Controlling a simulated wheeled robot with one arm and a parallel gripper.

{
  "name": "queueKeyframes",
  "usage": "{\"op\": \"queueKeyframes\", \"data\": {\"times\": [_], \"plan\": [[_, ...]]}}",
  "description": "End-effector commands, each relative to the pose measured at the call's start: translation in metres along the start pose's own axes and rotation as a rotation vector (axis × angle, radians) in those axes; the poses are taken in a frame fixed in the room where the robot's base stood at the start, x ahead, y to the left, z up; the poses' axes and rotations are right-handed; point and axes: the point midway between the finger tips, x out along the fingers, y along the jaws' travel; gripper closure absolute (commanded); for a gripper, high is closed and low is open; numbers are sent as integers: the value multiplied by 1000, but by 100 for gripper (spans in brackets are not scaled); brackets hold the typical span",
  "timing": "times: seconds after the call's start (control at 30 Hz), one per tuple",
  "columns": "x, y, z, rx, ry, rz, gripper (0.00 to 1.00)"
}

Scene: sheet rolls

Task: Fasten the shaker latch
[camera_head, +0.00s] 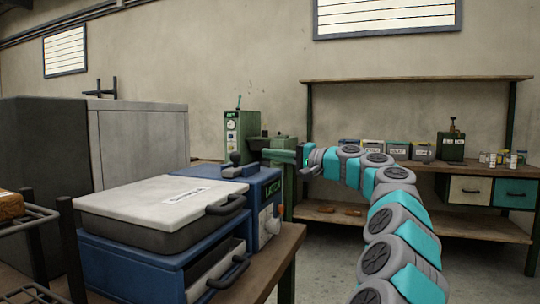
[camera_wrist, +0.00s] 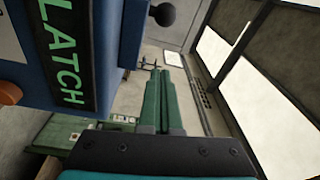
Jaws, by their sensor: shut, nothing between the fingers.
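The blue shaker (camera_head: 262,190) stands on the bench, with a black strip lettered in green on its side. That strip reads LATCH in the wrist view (camera_wrist: 66,50). A dark lever with a ball knob (camera_head: 235,158) sits on top of the shaker; the black ball (camera_wrist: 162,14) also shows at the top of the wrist view. My gripper (camera_head: 266,154) is shut and empty, its green fingers pointing left, just right of the knob in the picture. In the wrist view the closed fingers (camera_wrist: 163,78) appear apart from the shaker and the ball.
A lidded grey tray (camera_head: 140,232) with a white lid sits on a blue drawer unit (camera_head: 130,270) in front of the shaker. A green machine (camera_head: 240,132) stands behind. A grey cabinet (camera_head: 145,145) is at left. Shelves with boxes (camera_head: 400,148) stand at right.

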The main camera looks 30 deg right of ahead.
Motion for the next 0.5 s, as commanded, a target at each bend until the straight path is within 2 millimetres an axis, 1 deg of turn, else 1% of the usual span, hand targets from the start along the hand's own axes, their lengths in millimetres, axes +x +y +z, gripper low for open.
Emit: {"op": "queueKeyframes", "data": {"times": [0.03,0.1,0.3,0.43,0.47,0.5], "plan": [[11,0,1,0,-3,3,100],[24,-1,1,-1,-3,2,100],[56,0,-1,0,1,3,100],[74,0,0,-1,-1,3,100],[77,-1,1,-1,-2,1,100],[73,-1,3,0,-1,-1,100]]}}
